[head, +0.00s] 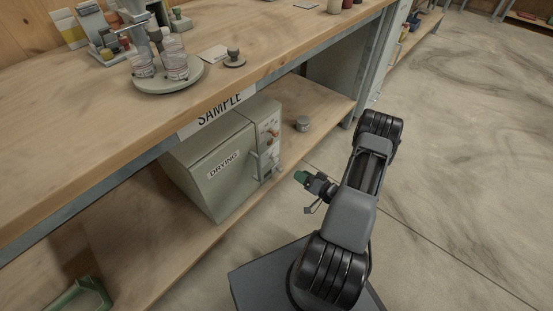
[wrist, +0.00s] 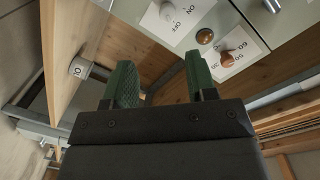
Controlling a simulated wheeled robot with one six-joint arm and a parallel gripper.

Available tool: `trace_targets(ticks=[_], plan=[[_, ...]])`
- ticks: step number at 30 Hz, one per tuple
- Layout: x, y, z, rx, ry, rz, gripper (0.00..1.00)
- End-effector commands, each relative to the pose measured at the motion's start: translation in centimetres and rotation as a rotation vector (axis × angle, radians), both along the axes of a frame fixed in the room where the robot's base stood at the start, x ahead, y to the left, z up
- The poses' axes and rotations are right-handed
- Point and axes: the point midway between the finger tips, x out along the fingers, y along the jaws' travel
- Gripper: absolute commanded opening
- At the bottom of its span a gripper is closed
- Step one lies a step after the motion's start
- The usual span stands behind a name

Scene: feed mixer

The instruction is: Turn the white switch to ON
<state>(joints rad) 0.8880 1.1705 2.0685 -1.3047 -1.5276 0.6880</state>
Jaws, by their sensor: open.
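The white switch (wrist: 167,10) shows at the top of the wrist view, on a white label printed ON and OFF. It is partly cut by the frame edge, and I cannot tell which mark it points to. It sits on the control panel of the pale drying oven (head: 212,172), which stands on the lower shelf. My gripper (wrist: 163,82) is open and empty, with green pads apart. In the head view my gripper (head: 303,178) is just right of the oven's panel side, apart from it.
Beside the switch are an amber lamp (wrist: 205,36) and a brown dial (wrist: 228,59). A small grey pot (head: 302,124) stands on the lower shelf (head: 328,102). The workbench (head: 90,133) overhangs the oven. The floor at the right is clear.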

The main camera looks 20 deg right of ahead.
Motion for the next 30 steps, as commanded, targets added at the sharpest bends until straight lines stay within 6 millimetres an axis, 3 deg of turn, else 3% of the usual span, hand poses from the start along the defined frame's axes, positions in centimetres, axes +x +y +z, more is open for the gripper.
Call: trace_targets(ticks=[3, 7, 21, 30], plan=[[-0.6, 0.4, -0.1, 0.062, -0.030, 0.004, 0.52], [0.4, 1.0, -0.2, 0.081, -0.041, 0.009, 0.52], [8.2, 4.7, -0.3, 0.078, -0.042, 0.009, 0.52], [11.0, 5.8, -0.2, 0.079, -0.040, 0.006, 0.52]])
